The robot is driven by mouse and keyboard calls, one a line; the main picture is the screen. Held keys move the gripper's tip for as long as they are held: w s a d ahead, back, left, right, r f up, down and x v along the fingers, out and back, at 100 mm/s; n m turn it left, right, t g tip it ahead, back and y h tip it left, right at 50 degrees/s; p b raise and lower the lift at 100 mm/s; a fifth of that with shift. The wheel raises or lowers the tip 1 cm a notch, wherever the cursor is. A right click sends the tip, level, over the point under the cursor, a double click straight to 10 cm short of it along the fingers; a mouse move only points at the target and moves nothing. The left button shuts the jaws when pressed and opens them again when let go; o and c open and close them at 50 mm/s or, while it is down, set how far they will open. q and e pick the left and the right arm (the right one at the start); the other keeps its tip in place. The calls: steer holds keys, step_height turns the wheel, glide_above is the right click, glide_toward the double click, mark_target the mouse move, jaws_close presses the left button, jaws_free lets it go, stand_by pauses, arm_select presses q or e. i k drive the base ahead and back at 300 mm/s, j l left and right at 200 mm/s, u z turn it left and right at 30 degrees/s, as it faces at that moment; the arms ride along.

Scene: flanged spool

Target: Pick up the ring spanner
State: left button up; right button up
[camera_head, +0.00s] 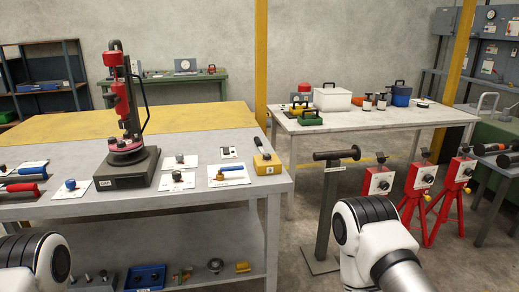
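I cannot make out a ring spanner for certain. A red-handled tool (22,187) and another blue-handled tool (30,170) lie at the left end. These are too small to tell their ends. Neither of my grippers is in view. Only a white and black part of each of my arms shows at the bottom, left and right of centre, in front of the bench.
A red press-like device (124,110) stands on the bench, beside small knobs on cards and a yellow block (266,160). A black stand (330,195) with a horizontal bar rises off the bench's right end. Red tripods (419,190) stand further right. A white table (375,119) holds boxes behind.

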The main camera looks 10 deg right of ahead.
mark_target(258, 144)
steer(key=u, duration=0.3)
steer(key=i+l+u, duration=0.15)
steer(key=l+u, duration=0.2)
steer(key=i+l+u, duration=0.15)
steer(key=l+u, duration=0.5)
steer(key=i+l+u, duration=0.1)
steer(key=l+u, duration=0.25)
steer(key=l, duration=0.15)
